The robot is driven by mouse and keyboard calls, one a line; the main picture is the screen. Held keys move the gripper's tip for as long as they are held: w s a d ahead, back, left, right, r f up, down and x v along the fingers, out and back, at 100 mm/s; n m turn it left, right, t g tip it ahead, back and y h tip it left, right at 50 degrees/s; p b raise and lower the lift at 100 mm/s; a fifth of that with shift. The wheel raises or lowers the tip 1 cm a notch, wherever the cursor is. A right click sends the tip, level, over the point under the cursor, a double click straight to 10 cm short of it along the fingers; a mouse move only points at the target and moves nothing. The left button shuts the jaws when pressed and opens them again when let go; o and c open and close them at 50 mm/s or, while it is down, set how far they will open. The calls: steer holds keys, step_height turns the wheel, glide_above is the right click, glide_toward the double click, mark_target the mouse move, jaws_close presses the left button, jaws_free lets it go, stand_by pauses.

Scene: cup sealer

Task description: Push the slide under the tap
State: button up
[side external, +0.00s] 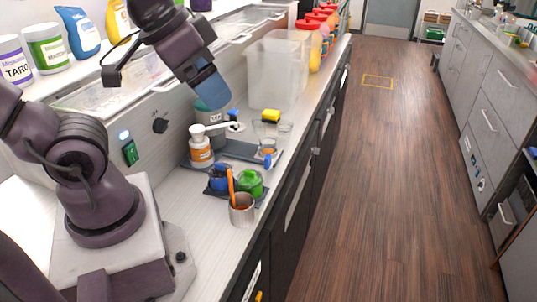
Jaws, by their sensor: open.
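My gripper (210,97) hangs above the counter, pointing down, with blue fingertips that are open and empty. It is above and behind a white bottle (201,155) with an orange label and a white spout reaching right. I cannot pick out a tap for certain; a small pale fitting (236,127) with a blue part stands behind the bottle, partly hidden. A flat dark plate (238,150) lies on the counter right of the bottle; I cannot tell whether it is the slide. My gripper touches none of these.
A large clear bin (277,75) stands behind.

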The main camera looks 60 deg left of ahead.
steer(key=c, duration=0.3)
steer(key=shift+w+a+f+n+g, duration=0.2)
steer(key=shift+a+f+g, duration=0.15)
steer(key=shift+f, duration=0.15)
steer(key=shift+w+a+f+n+g, duration=0.1)
steer(key=shift+a+f+n+g, duration=0.15)
steer(key=shift+f, duration=0.2)
steer(key=c, duration=0.5)
steer(key=m+g+y, duration=0.1)
steer(key=m+y, duration=0.2)
steer(key=m, duration=2.5)
glide_toward(267, 157)
steer(key=x, duration=0.5)
steer(key=shift+d, duration=0.15)
steer(key=shift+x, duration=3.1)
